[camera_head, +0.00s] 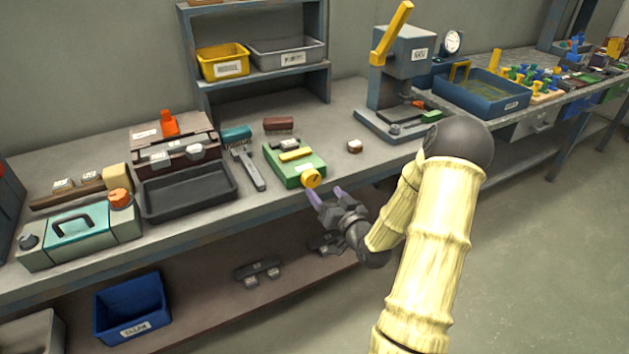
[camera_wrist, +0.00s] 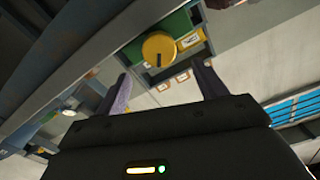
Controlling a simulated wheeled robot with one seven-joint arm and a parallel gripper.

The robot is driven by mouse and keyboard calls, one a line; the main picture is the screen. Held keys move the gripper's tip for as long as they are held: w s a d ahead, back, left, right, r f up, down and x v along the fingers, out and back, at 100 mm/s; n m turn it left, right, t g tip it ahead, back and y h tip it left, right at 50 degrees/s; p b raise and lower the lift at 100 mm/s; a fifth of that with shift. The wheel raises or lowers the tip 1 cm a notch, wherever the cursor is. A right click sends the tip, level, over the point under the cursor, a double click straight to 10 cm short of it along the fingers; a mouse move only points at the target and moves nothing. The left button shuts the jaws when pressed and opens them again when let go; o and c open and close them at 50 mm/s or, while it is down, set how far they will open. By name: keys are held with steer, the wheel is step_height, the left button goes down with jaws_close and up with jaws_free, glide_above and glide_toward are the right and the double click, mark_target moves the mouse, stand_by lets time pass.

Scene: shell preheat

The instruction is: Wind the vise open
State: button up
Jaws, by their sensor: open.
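The vise (camera_head: 292,165) is a green block with a yellow bar on top, sitting near the front edge of the workbench. Its round yellow knob (camera_head: 311,178) faces the front edge. In the wrist view the knob (camera_wrist: 159,49) shows a dark slot and lies ahead of the fingers, with part of the green body (camera_wrist: 175,22) behind it. My gripper (camera_head: 327,198) is open and empty, its two purple fingers spread just in front of the knob and apart from it. In the wrist view the fingers (camera_wrist: 160,92) stand either side below the knob. How far the jaws are apart is unclear.
A grey hammer-like tool (camera_head: 249,168) and a black tray (camera_head: 188,192) lie left of the vise. The bench edge runs close under the knob. The floor at right is clear.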

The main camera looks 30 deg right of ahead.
mark_target(314, 180)
steer(key=w, duration=0.7)
steer(key=shift+w+a, duration=0.15)
steer(key=c, duration=1)
